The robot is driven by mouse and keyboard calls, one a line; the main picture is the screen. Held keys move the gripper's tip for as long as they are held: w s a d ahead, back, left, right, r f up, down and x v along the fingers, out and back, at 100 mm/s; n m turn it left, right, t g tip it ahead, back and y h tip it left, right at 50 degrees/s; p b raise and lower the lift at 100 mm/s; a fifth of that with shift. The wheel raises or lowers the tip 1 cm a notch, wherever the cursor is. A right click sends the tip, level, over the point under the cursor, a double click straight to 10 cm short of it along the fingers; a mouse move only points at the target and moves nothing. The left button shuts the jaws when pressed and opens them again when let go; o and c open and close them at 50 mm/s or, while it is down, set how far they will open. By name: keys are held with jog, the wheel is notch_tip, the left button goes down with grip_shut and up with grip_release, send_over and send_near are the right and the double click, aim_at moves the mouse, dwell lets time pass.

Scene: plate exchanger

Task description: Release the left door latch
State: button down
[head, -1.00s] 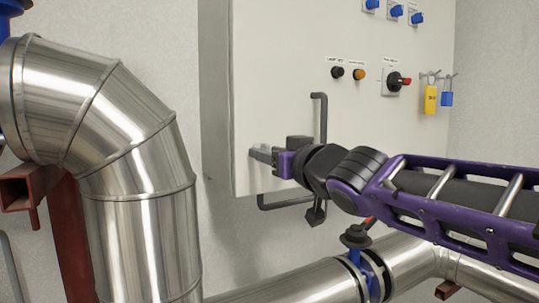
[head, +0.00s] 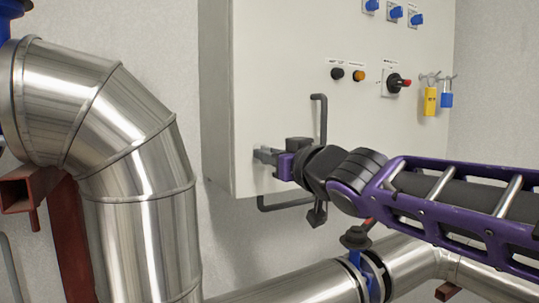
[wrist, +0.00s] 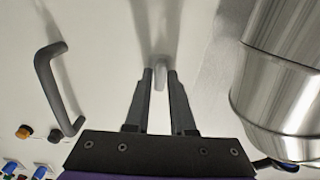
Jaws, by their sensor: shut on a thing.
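The left door latch (wrist: 161,72) is a small pale grey lever on the front of a white cabinet (head: 290,80). In the wrist view it sits between my gripper's two dark fingertips (wrist: 160,76). My gripper is shut on it near the cabinet's lower left edge, and it also shows in the head view (head: 265,156). In the head view the latch is hidden by the fingers and wrist. My arm reaches in from the right.
A dark door handle (head: 323,112) stands out just above my wrist; it also shows in the wrist view (wrist: 57,85). A large metal pipe (head: 140,190) is close on the left. A blue valve (head: 366,270) is below my arm. Padlocks (head: 430,101) hang at right.

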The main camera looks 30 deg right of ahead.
jog(key=shift+a+f+n, duration=0.1)
jog(key=shift+n, duration=4.25)
jog(key=shift+a+f+n, duration=0.1)
jog(key=shift+n, duration=4.25)
jog(key=c, duration=0.8)
grip_release()
jog(key=shift+c, duration=0.2)
jog(key=shift+s, duration=0.1)
